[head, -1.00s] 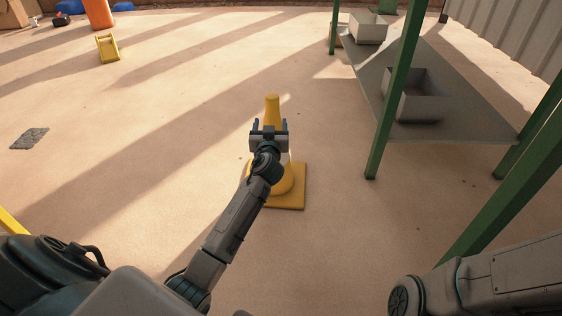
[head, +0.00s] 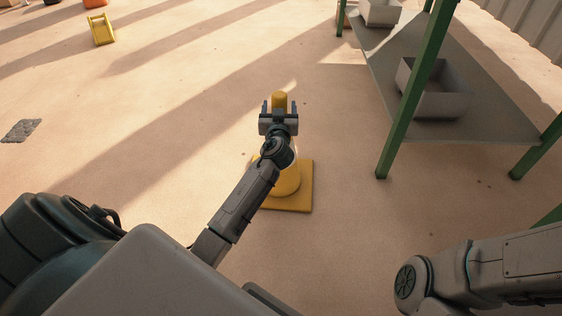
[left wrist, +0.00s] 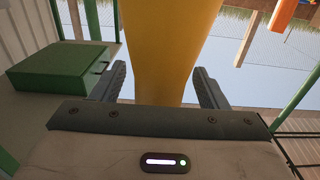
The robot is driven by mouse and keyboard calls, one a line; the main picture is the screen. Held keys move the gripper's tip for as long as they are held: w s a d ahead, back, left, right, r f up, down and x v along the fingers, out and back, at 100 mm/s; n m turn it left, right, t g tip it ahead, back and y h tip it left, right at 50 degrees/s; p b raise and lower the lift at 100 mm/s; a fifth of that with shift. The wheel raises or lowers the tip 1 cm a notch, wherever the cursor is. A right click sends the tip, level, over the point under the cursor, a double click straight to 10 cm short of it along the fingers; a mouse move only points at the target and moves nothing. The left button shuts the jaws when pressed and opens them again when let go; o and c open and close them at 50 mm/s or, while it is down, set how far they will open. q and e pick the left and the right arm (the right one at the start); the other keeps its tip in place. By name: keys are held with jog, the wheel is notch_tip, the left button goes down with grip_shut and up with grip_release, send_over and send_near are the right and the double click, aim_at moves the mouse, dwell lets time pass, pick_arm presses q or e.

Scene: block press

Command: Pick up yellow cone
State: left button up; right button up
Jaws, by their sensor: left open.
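The yellow cone (head: 287,184) stands upright on its square base on the sandy floor in the head view, in front of me. My left gripper (head: 279,105) is at the cone's upper part, with one finger on each side of it. The arm hides part of the cone's body. In the left wrist view the cone (left wrist: 165,45) rises between the two fingers of my left gripper (left wrist: 160,88), which is open. A gap shows between each finger and the cone. My right arm shows at the lower right of the head view, but its gripper is out of view.
A grey table (head: 490,125) with green legs stands on the right, with a grey bin (head: 440,100) on it and another bin (head: 380,12) farther back. A yellow object (head: 101,30) is far left. A dark floor patch (head: 20,130) lies left. The floor around the cone is clear.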

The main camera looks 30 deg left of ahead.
pick_arm(q)
grip_shut()
jog(key=shift+r, duration=0.1)
dwell(0.3)
